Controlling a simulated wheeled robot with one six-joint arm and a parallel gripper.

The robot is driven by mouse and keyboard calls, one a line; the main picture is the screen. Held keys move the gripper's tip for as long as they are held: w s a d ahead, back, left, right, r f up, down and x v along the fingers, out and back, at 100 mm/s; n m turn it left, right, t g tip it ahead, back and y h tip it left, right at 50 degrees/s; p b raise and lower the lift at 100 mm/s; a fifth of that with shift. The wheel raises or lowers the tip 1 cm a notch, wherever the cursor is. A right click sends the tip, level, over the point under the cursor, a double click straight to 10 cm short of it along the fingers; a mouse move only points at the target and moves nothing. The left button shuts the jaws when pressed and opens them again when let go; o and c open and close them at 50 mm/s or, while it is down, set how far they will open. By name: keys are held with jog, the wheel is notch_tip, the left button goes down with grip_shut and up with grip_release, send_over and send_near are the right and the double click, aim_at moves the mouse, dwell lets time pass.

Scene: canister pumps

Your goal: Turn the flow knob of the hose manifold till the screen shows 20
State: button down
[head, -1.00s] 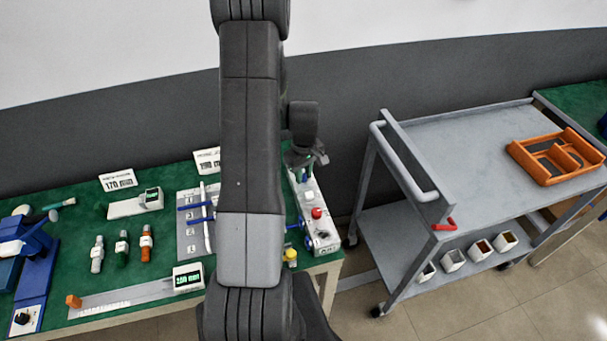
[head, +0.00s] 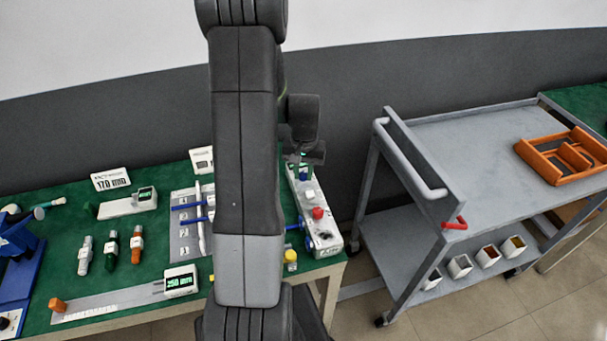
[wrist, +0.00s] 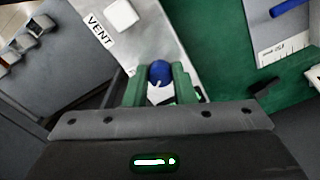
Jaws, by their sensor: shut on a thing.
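The hose manifold (head: 326,238) is a long pale box at the right end of the green table. It has a red button (head: 318,213) and a white button on top. In the wrist view its pale top (wrist: 165,25) carries a white button (wrist: 121,14) beside the word VENT. My gripper (wrist: 160,82) has green fingers, shut on a round blue knob (wrist: 160,71) with a white mark. I cannot make out a manifold screen reading in either view.
A grey cart (head: 470,145) with an orange tray (head: 562,156) stands to the right. My arm covers the middle.

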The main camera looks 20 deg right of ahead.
aim_at(304, 174)
jog(key=shift+m, duration=0.6)
jog(key=c, duration=1.2)
grip_release()
notch_tip(304, 174, up, 14)
jog(key=b, duration=0.1)
jog(key=shift+d+f, duration=0.1)
jog(key=shift+f, duration=0.05)
